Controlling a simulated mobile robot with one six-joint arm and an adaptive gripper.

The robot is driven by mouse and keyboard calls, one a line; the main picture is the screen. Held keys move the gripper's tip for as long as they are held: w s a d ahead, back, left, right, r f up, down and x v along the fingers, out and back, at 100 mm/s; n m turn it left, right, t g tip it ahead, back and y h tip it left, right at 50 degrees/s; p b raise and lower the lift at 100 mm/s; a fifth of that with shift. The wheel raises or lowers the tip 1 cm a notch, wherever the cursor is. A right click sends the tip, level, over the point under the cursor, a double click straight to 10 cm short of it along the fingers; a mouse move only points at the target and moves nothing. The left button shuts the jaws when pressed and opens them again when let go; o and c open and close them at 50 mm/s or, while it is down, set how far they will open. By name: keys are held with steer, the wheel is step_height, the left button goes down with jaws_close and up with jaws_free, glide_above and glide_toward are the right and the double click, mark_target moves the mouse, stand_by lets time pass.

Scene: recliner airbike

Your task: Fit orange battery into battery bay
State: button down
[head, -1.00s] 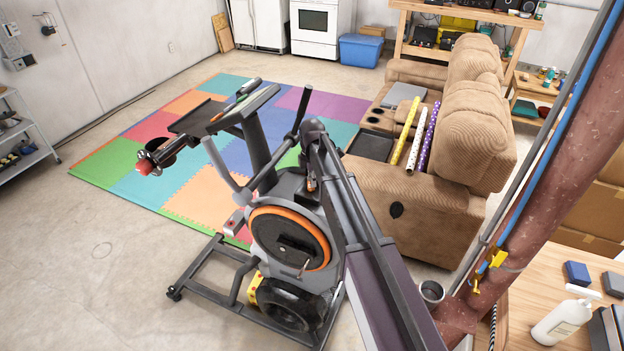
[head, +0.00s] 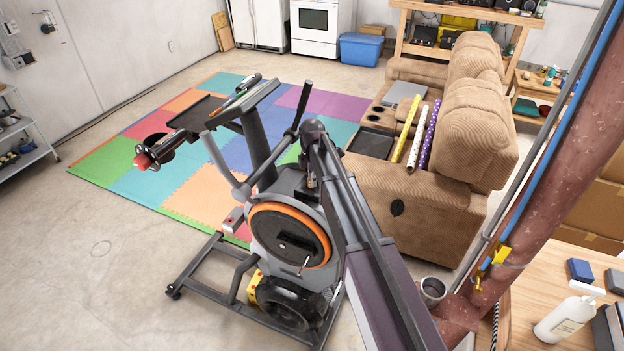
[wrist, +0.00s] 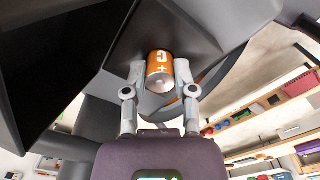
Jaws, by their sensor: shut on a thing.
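The orange battery (wrist: 160,66) is between my gripper's two fingers (wrist: 160,86) in the wrist view. It has a white mark, a plus sign and a silver end facing the camera. My gripper is shut on it. Dark grey bike panels surround the battery's far end, and I cannot tell how far it is inside any opening. The battery bay cannot be made out clearly. In the head view the exercise bike (head: 288,237) stands in the middle, with my arm reaching over its right side. There my gripper and the battery are largely hidden behind my arm.
A brown recliner (head: 420,180) with wrapping rolls (head: 418,130) stands close to the right of the bike. Coloured foam mats (head: 200,185) lie behind and left of it. A wooden table (head: 535,270) with a white bottle (head: 565,320) is at the right.

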steer(key=shift+f, duration=0.2)
steer(key=shift+c, duration=1.7)
jaws_free()
steer(key=shift+r, duration=0.3)
step_height(320, 180, up, 9)
steer(key=p, duration=0.9)
steer(key=shift+f, duration=0.2)
steer(key=s+d+f+m+b, duration=0.5)
steer(key=s+d+m, duration=0.6)
steer(key=s, duration=0.2)
steer(key=s+d+f+m+b, duration=0.6)
steer(key=s+d+m, duration=0.4)
steer(key=s, duration=0.3)
steer(key=shift+d+f+m, duration=0.15)
steer(key=shift+d+m, duration=0.25)
steer(key=shift+d, duration=0.25)
